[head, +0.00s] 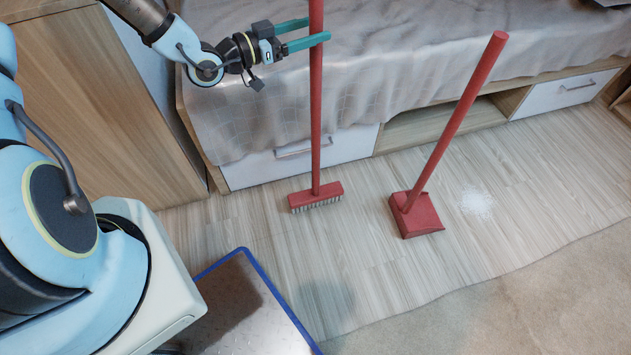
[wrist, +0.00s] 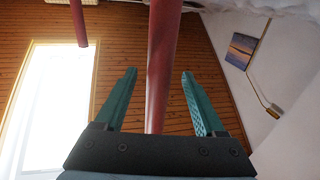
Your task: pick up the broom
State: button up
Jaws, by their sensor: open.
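The red broom (head: 316,120) stands upright on the wooden floor in front of the bed, its bristled head (head: 316,197) at the bottom. My gripper (head: 318,30) is open, with its two teal fingers on either side of the upper broom handle. In the wrist view the handle (wrist: 162,60) runs between the spread fingers of my gripper (wrist: 160,78), with gaps on both sides. The handle's top is cut off by the head view's upper edge.
A red long-handled dustpan (head: 418,215) stands to the right, its handle leaning right. White specks (head: 476,203) lie on the floor beyond it. The bed (head: 240,125) with drawers is close behind the broom. A blue-edged platform (head: 235,300) is at the front.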

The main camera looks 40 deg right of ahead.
jog(key=d, duration=0.3)
jog(key=s+d, duration=0.1)
jog(key=shift+d+f+p, duration=0.25)
jog(key=shift+d+p, duration=0.05)
jog(key=shift+d, duration=0.1)
grip_shut()
